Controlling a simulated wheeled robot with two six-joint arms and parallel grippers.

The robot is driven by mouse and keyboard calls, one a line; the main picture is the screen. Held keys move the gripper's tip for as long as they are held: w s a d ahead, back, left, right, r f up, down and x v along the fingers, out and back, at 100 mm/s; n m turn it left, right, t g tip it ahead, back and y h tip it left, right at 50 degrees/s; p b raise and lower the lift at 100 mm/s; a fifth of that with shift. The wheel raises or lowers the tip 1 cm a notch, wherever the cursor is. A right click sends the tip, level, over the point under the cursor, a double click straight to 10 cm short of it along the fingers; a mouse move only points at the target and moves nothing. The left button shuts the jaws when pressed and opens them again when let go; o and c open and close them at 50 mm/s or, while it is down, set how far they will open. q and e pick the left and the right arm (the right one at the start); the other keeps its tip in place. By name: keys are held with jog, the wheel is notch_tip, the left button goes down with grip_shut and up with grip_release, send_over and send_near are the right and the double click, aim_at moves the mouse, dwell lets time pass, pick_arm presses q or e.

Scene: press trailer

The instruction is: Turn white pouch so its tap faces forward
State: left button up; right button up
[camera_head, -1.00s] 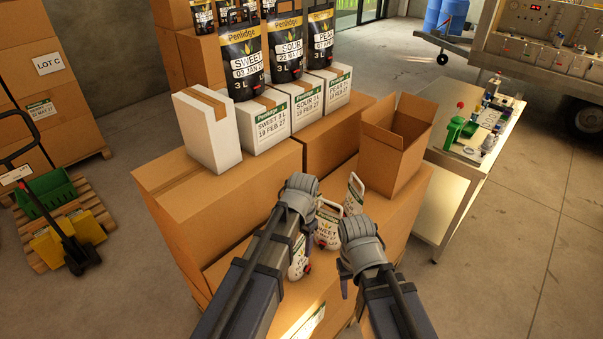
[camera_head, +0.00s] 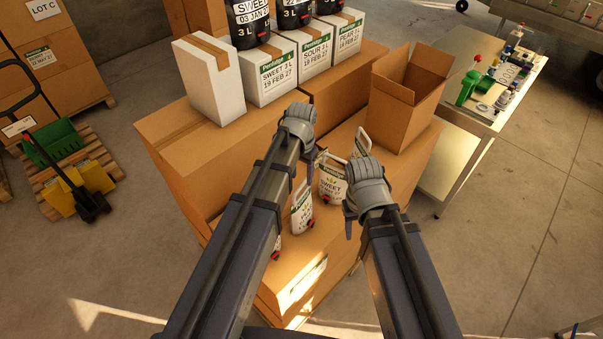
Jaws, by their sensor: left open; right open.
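Several white pouches stand on the lower cardboard boxes between and beside my arms. One labelled SWEET (camera_head: 333,182) stands between my grippers, with a dark red tap low on its left front. Another pouch (camera_head: 302,207) stands nearer, just right of my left forearm, its red tap low at the right. A third (camera_head: 362,141) stands farther back, partly behind my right gripper. A sliver of another (camera_head: 277,246) shows beside my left forearm. My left gripper (camera_head: 308,148) is open, above and left of the SWEET pouch. My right gripper (camera_head: 350,215) is open, just right of it. Neither visibly holds anything.
An open cardboard box (camera_head: 408,100) stands behind right. A taller cardboard stack (camera_head: 200,150) bearing white cartons (camera_head: 211,82) and black pouches (camera_head: 296,12) rises behind left. A metal bench (camera_head: 470,110) with tools stands at the right. Floor is clear at lower right.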

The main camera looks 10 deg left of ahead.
aim_at(302, 185)
pick_arm(q)
jog(key=shift+f+b, duration=2.5)
jog(key=shift+f, duration=0.7)
jog(key=shift+c, duration=0.3)
grip_shut()
jog(key=shift+r, duration=0.25)
jog(key=shift+m, duration=0.5)
jog(key=shift+m, duration=0.8)
